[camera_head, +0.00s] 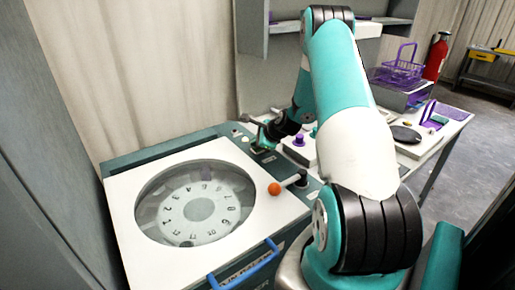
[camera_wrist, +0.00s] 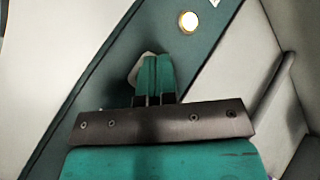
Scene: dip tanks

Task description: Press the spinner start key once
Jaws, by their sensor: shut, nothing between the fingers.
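The spinner (camera_head: 125,205) stands at the left in the head view, with a white lid and a round window over a numbered dial. My gripper (camera_head: 264,143) is over the teal panel strip at its back right corner. In the wrist view my gripper (camera_wrist: 155,65) has its teal fingers together, with nothing between them. A pale grey piece (camera_wrist: 134,73), perhaps the start key, shows partly behind the fingertips; the fingers hide most of it. I cannot tell whether they touch it. A round lit lamp (camera_wrist: 188,22) with a cream glow is on the panel just beyond.
An orange ball-topped lever (camera_head: 274,188) and a blue handle (camera_head: 245,268) stick out on the spinner. To the right, a purple knob (camera_head: 299,140), a dark round plate (camera_head: 405,134) and a purple basket (camera_head: 400,70) stand on the bench. A shelf is behind my arm.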

